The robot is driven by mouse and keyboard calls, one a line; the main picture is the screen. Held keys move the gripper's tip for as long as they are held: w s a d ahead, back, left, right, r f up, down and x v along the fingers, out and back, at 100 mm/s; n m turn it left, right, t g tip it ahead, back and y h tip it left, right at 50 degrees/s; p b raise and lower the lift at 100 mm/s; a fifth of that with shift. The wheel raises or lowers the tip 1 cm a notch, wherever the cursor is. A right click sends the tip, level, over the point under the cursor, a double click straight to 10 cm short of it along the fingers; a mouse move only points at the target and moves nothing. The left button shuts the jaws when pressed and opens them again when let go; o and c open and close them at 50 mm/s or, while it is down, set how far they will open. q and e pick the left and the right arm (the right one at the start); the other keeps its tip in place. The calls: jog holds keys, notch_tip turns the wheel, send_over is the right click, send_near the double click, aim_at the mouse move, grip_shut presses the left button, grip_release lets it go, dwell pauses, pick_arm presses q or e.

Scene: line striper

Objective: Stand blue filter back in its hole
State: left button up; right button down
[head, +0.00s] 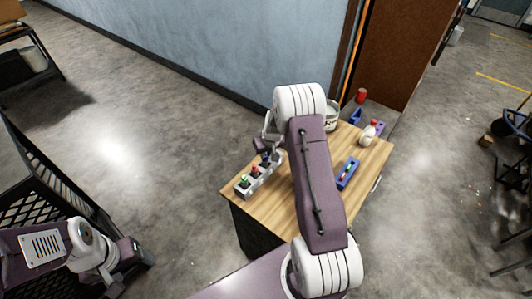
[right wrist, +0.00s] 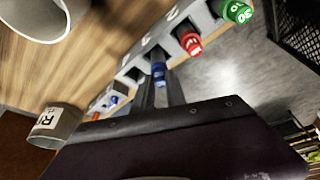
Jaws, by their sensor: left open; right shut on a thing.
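The blue filter (right wrist: 159,72) sits between the fingertips of my right gripper (right wrist: 162,90), which is shut on it. In the head view the blue filter (head: 266,158) is a small dark blue spot by the grey rack (head: 259,181), and my right gripper (head: 268,150) is over that far end. The rack also holds a red filter (right wrist: 190,43) and a green filter (right wrist: 237,12). The filter's lower end is hidden, so I cannot tell whether it is in a hole or above it. My left gripper (head: 132,252) is open and empty at the lower left, away from the table.
The wooden table (head: 283,208) also holds a blue tray (head: 348,173), a white bottle with a red cap (head: 368,132) and a jar (head: 332,117). Two cup-like containers show in the wrist view, one marked R (right wrist: 55,125). A blue wall (head: 220,50) stands behind the table.

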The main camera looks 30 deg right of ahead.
jog(key=shift+f+b, duration=0.55)
jog(key=shift+f, duration=0.05)
jog(key=c, duration=1.3)
grip_release()
jog(key=shift+r, duration=0.1)
jog(key=o, duration=0.4)
jog(key=shift+c, duration=0.2)
jog(key=p+v, duration=0.3)
jog(key=v, duration=0.4)
